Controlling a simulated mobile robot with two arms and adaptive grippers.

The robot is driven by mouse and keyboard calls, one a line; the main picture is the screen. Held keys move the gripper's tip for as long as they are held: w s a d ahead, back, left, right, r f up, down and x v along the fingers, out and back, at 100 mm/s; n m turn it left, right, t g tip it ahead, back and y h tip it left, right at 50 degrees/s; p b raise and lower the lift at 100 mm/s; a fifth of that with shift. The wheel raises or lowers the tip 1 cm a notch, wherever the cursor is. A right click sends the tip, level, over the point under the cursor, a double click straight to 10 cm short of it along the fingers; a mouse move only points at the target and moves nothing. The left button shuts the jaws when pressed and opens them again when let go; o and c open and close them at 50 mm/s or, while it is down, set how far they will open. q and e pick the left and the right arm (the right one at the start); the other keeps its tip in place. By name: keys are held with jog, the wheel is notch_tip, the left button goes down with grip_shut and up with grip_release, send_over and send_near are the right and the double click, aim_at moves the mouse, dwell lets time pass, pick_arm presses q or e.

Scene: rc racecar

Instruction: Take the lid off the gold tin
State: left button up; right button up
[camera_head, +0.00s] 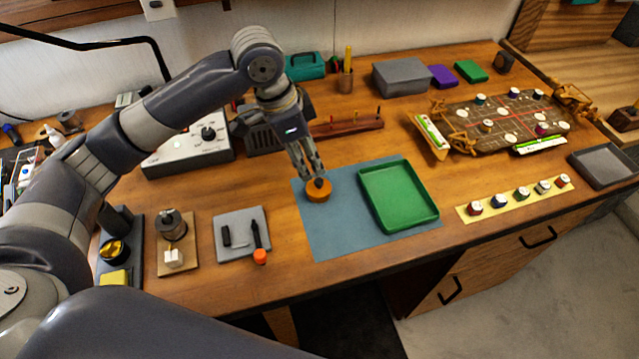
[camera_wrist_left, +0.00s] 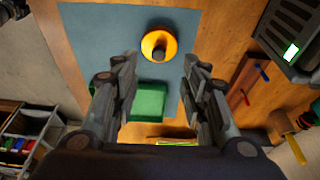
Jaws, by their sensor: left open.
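The gold tin (camera_head: 318,194) is a small round orange-gold tin with a dark knob on top. It stands on the blue-grey mat (camera_head: 330,240), left of the green tray. In the left wrist view the tin (camera_wrist_left: 150,46) shows from above, with its dark knob (camera_wrist_left: 159,54) near the middle. My left gripper (camera_head: 316,176) is above the tin in the head view. In the left wrist view its two fingers (camera_wrist_left: 158,62) are spread wide, with nothing between them. Whether the fingertips are level with the knob is hard to tell. My right gripper is not in view.
The green tray (camera_head: 372,219) lies on the mat close to the right of the tin. A grey pad (camera_head: 228,247) with small tools lies to the left. A yellow strip (camera_head: 538,205) with several small pots is at the right. A control box (camera_head: 190,152) stands behind.

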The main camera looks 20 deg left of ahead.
aim_at(319, 181)
pick_arm(q)
jog(key=shift+x, duration=0.9)
jog(key=p+x, duration=0.1)
jog(key=x, duration=0.3)
jog(key=shift+d+f, duration=0.15)
jog(key=shift+w+d+f, duration=0.1)
jog(key=shift+d+f, duration=0.05)
jog(key=shift+f, duration=0.45)
jog(key=c, duration=0.9)
